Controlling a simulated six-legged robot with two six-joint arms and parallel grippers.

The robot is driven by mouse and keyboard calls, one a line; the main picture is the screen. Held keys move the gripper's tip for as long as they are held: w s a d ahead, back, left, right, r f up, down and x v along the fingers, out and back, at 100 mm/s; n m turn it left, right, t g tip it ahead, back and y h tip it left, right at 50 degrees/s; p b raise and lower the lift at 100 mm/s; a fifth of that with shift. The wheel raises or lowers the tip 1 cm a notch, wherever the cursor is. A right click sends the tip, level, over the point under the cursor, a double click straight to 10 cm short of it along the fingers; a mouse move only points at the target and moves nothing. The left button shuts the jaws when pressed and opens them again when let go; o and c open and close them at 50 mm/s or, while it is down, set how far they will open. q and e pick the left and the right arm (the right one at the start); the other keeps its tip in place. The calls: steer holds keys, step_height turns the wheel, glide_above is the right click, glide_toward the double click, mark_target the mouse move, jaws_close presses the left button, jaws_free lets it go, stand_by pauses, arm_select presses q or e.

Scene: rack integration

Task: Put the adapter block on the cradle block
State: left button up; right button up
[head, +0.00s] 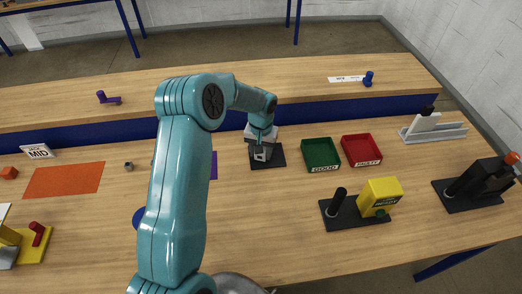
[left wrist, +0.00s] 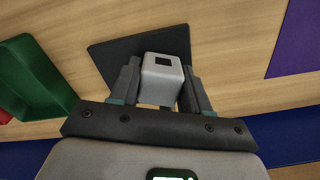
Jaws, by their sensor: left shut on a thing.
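My left gripper (head: 261,153) reaches down over a black square plate (head: 279,162) near the middle of the table. It is shut on a light grey block (left wrist: 162,78), which I take to be the adapter block. In the left wrist view the block sits between both fingers and has a dark square opening on its face. The plate (left wrist: 105,55) shows behind the block. I cannot tell whether the block touches anything below it. I cannot make out the cradle block; it may be hidden under the held block and gripper. My right gripper is not in view.
A green tray (head: 320,168) and a red tray (head: 375,163) stand right of the plate. A yellow device (head: 380,193) on a black base is nearer front right. A small grey piece (head: 128,166) and an orange mat (head: 60,181) lie left. A purple mat (head: 213,165) is partly behind my arm.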

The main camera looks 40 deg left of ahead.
arm_select(q)
steer(key=shift+f+b, duration=0.25)
steer(key=shift+b, duration=0.05)
steer(key=o, duration=1.1)
step_height(320, 180, up, 16)
steer(key=p, duration=0.7)
steer(key=shift+r, duration=0.2)
